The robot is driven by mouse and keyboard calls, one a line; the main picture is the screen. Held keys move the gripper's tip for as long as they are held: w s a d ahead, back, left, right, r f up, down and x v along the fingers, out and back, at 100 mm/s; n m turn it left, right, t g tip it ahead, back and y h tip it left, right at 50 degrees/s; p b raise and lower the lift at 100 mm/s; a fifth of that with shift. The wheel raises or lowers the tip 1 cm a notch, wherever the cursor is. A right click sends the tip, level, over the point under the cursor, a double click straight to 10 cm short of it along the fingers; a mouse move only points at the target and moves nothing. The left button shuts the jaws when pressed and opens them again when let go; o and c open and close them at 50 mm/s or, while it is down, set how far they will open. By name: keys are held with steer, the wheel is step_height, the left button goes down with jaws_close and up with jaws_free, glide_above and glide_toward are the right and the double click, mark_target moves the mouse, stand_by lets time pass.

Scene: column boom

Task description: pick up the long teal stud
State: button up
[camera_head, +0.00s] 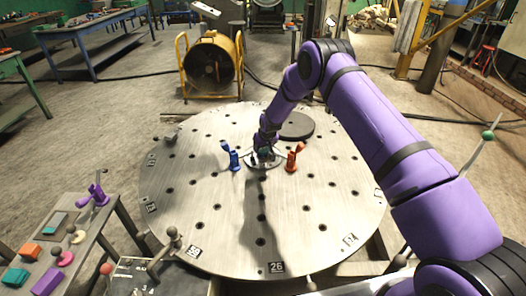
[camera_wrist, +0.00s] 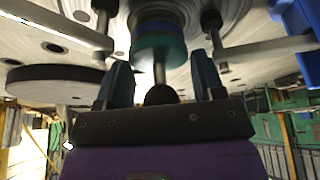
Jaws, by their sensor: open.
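The teal stud (camera_wrist: 158,47) shows in the wrist view as a thick teal collar with a blue band behind it and a bare steel rod on the near side. The rod ends near a dark ball (camera_wrist: 160,95). My gripper (camera_wrist: 161,66) is open, with one dark finger on each side of the rod. I cannot tell whether either finger touches it. In the head view my gripper (camera_head: 263,156) is low over the middle of the round steel table (camera_head: 205,205), and the stud is mostly hidden there by my wrist.
A blue clamp (camera_head: 231,157) stands close left of my gripper and an orange clamp (camera_head: 294,157) close right. A black disc (camera_head: 297,126) lies behind. The table's front has open room, with holes. A side bench (camera_head: 85,225) at left holds coloured parts.

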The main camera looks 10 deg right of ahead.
steer(key=shift+w+f, duration=0.1)
steer(key=shift+f, duration=0.1)
steer(key=shift+c, duration=0.3)
steer(key=c, duration=0.5)
steer(key=shift+r, duration=0.1)
steer(key=shift+c, duration=0.2)
step_height(320, 180, up, 18)
stand_by(0.4)
